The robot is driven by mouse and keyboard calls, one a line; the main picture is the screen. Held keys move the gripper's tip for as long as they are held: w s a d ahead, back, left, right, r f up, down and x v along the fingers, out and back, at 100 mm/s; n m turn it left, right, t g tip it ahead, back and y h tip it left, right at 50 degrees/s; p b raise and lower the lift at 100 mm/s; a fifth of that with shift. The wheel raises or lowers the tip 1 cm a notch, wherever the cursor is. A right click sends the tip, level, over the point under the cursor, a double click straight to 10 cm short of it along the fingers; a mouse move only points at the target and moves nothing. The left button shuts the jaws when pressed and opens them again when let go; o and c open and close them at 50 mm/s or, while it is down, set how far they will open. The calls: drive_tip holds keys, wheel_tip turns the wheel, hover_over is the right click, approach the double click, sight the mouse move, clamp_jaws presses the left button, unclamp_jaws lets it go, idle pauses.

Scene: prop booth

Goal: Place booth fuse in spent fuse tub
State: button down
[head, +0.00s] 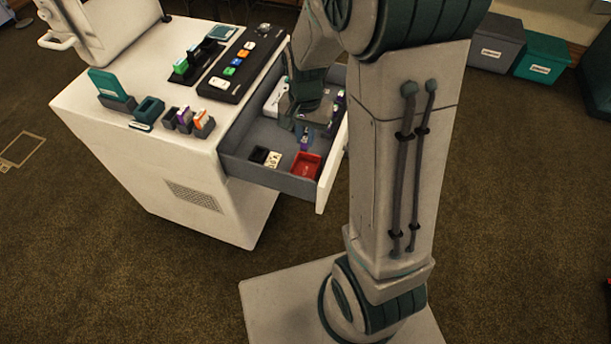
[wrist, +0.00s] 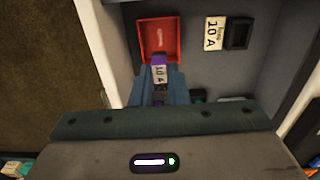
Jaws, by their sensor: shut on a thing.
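The booth fuse (wrist: 159,72), purple with a pale "10 A" label, is held between the fingers of my gripper (wrist: 153,86) in the wrist view. My gripper is shut on it. In the head view the fuse (head: 305,140) shows below my gripper, inside the open drawer. The red tub (wrist: 141,39), which I take as the spent fuse tub, lies just ahead of the fuse in the wrist view. The tub also shows at the drawer's front corner in the head view (head: 318,160). Its visible floor has a pale mark and no fuse on it.
The open drawer (head: 262,174) has raised walls around the tub. A "10 A" label plate (wrist: 213,35) and a black socket (wrist: 239,34) sit beside the tub. More items lie at the drawer's back. The white cabinet top (head: 150,150) carries holders and a button panel (head: 243,62).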

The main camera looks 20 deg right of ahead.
wheel_tip(320, 180, down, 10)
drive_tip(key=shift+r+b, duration=0.1)
drive_tip(key=shift+b, duration=0.7)
drive_tip(key=shift+f, duration=0.25)
drive_tip(key=c, duration=1.7)
unclamp_jaws()
wheel_tip(320, 180, up, 12)
drive_tip(key=shift+r+p, duration=0.2)
drive_tip(key=shift+p, duration=0.9)
drive_tip(key=s+r+n+t, duration=0.1)
drive_tip(key=s+r+n, duration=0.2)
drive_tip(key=s, duration=0.4)
drive_tip(key=s+r+n+t, duration=0.1)
drive_tip(key=s+r+n, duration=0.3)
drive_tip(key=s+r, duration=0.2)
drive_tip(key=shift+s+r, duration=0.3)
drive_tip(key=shift+s, duration=0.15)
